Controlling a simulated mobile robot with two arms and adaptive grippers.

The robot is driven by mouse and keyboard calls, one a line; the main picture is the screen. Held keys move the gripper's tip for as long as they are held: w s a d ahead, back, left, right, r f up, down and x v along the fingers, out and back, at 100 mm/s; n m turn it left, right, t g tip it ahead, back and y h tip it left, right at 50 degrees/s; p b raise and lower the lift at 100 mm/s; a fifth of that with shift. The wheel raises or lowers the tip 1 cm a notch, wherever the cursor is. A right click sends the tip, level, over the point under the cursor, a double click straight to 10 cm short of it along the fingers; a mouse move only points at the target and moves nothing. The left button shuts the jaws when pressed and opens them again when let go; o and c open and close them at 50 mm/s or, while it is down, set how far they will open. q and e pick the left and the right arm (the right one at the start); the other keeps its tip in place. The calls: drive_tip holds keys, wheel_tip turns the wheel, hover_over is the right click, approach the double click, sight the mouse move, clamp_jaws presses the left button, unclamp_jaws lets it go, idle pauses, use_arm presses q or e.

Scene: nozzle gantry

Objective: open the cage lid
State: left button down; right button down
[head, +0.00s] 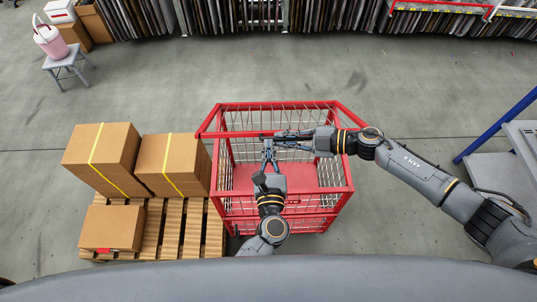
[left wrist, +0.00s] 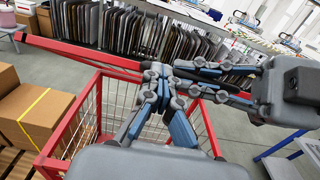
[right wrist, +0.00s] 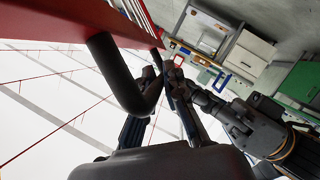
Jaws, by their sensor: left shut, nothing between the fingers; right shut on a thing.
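The red wire-mesh cage (head: 346,176) stands in front of me, its red floor visible through the open top. Its lid (head: 207,121) appears raised and tilted: the near bar spans wider than the cage and shows in the left wrist view (left wrist: 70,54) above the rim. A dark curved handle (right wrist: 122,78) hangs from the lid's red bar in the right wrist view. My right gripper (head: 279,139) is shut on this handle, though its fingertips are partly hidden. My left gripper (head: 268,150) is shut and empty, just nearer me than the right one, over the cage.
A wooden pallet (head: 172,235) with cardboard boxes (head: 104,155) stands close to the cage's left side. A blue-framed grey unit (head: 490,170) is at the right. Racks of panels line the back. Floor behind the cage is clear.

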use_arm(q)
drive_tip(key=shift+w+r, duration=0.3)
drive_tip(key=shift+r, duration=0.15)
use_arm(e)
drive_tip(key=shift+s+f, duration=0.35)
drive_tip(key=shift+f, duration=0.15)
drive_tip(key=c, duration=1.4)
unclamp_jaws()
drive_tip(key=shift+s+d+f, duration=0.1)
drive_tip(key=shift+s, duration=0.05)
use_arm(q)
drive_tip(key=shift+r, duration=0.1)
drive_tip(key=shift+a, duration=0.1)
use_arm(e)
drive_tip(key=shift+d, duration=0.1)
